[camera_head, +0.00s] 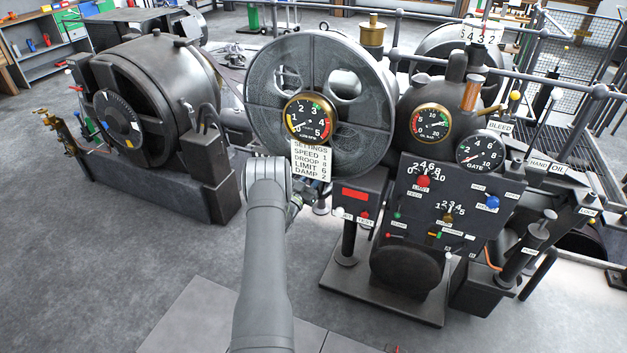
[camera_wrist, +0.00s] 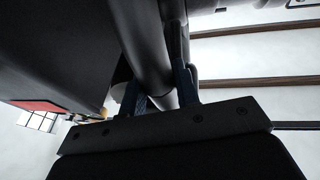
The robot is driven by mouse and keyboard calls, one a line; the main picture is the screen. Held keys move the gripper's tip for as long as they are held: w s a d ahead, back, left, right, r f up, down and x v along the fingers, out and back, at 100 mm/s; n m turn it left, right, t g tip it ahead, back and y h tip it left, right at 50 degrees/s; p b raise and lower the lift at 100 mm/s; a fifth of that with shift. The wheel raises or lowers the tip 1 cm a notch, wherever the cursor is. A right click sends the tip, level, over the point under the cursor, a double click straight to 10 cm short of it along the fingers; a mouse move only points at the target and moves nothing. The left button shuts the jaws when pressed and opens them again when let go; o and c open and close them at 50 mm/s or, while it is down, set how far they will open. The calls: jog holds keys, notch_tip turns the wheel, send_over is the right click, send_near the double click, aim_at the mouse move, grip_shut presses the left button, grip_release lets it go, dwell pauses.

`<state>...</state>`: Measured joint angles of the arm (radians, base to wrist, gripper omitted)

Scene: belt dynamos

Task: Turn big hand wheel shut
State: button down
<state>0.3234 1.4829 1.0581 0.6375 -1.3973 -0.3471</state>
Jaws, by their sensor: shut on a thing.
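The large grey wheel (camera_head: 262,110), with a wide rim and openings, stands upright at the centre of the head view. It looks like the big hand wheel. A gauge and a settings card cover part of its face. My arm reaches up to just below its lower left rim. That bar seems to be part of the wheel, but the view is too close to be sure.
The gauge (camera_head: 309,117) and settings card (camera_head: 311,160) stand in front of the wheel. A box with a red panel (camera_head: 355,194) sits close right of my wrist. The control panel (camera_head: 450,205) with knobs is further right. A dynamo (camera_head: 150,90) stands left. The floor at front left is clear.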

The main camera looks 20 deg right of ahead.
jog(key=shift+r+y, duration=0.4)
jog(key=shift+r, duration=0.4)
jog(key=c, duration=1.1)
grip_release()
jog(key=shift+r, duration=0.1)
jog(key=shift+s+a+f, duration=0.1)
jog(key=shift+a+f, duration=0.1)
jog(key=v, duration=1.7)
